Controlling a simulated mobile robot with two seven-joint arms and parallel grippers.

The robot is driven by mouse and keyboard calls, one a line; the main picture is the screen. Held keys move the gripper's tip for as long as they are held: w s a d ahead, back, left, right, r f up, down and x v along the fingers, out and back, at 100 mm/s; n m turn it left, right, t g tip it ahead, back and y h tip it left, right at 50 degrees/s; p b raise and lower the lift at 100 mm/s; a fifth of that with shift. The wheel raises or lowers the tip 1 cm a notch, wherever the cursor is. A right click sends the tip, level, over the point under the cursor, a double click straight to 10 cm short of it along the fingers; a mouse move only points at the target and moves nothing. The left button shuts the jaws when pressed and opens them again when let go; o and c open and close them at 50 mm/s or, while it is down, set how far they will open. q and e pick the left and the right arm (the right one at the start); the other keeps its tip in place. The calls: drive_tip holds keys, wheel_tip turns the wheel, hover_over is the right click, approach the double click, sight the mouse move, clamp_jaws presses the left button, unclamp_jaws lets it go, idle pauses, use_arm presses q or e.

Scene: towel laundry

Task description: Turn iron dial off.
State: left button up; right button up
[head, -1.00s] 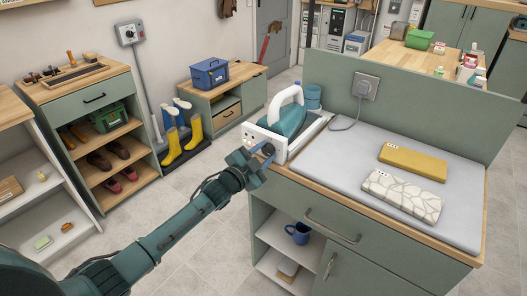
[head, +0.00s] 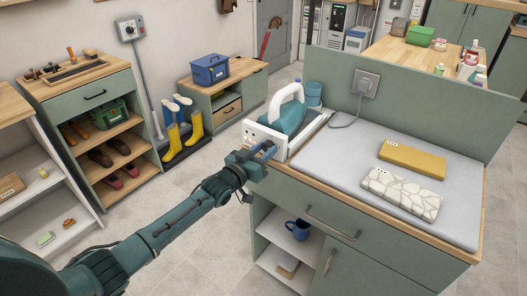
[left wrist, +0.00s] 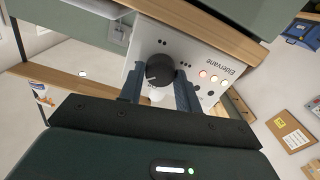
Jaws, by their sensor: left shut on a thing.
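The iron station (head: 291,139), a white base with a teal iron and white handle on it, stands at the left end of the counter. In the left wrist view its white front panel (left wrist: 205,65) carries the black iron dial (left wrist: 160,69) and several round lights, some glowing. My left gripper (head: 264,152) is at this panel. In the left wrist view the left gripper (left wrist: 160,88) has its fingers on either side of the dial, shut on it. In the head view the gripper hides the dial. My right gripper is out of view.
A grey ironing mat (head: 345,165) covers the counter, with a folded yellow towel (head: 413,158) and a patterned white towel (head: 402,193) on it. A wall socket (head: 366,83) with a cord is behind. Open floor lies left of the counter.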

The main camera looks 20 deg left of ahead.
use_arm(q)
drive_tip(key=n+b, duration=0.1)
drive_tip(key=n, duration=0.4)
drive_tip(key=shift+f+n+b, duration=0.1)
drive_tip(key=shift+n+b, duration=1.1)
drive_tip(key=shift+n, duration=1.4)
drive_tip(key=o, duration=1)
drive_tip(key=shift+c, duration=0.2)
drive_tip(key=v, duration=1.3)
